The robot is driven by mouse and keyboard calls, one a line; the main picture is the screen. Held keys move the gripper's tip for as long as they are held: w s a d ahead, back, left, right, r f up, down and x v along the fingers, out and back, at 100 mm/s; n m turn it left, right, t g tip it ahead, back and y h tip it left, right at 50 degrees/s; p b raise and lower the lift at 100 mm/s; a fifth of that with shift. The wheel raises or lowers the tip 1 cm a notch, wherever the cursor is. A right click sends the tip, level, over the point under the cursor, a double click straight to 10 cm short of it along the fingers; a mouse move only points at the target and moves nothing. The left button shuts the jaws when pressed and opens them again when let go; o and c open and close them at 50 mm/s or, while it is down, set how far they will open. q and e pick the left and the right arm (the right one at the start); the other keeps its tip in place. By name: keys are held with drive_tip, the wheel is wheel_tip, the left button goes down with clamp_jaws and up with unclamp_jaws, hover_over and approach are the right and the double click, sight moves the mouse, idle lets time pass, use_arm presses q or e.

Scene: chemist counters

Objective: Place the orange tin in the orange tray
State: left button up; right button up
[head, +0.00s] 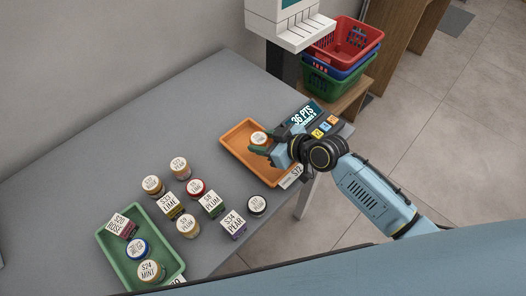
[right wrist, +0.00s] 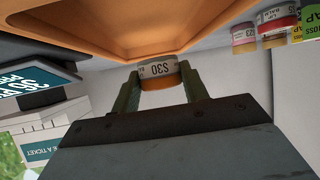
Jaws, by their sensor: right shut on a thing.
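The orange tin (head: 259,138) has a pale label and sits between the fingers of my right gripper (head: 268,148), which is shut on it. In the right wrist view the tin (right wrist: 158,70) shows an orange band and the label "S30", gripped on both sides. In the head view the tin overlaps the inside of the orange tray (head: 239,141). The tray also fills the top of the right wrist view (right wrist: 85,30). I cannot tell whether the tin touches the tray floor. My left gripper is out of view.
A green tray (head: 165,237) with several items stands at the front left. Several loose tins and boxes (head: 171,206) stand between the trays. A dark display (head: 304,118) and keypad (head: 324,127) are beside the orange tray. The grey counter (head: 130,165) is clear at the back left.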

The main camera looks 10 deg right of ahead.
drive_tip(key=shift+f+b, duration=0.5)
drive_tip(key=shift+f, duration=1.55)
drive_tip(key=o, duration=0.7)
drive_tip(key=shift+f, duration=0.15)
drive_tip(key=shift+r, duration=0.25)
drive_tip(key=p+v, duration=0.1)
drive_tip(key=v, duration=1.1)
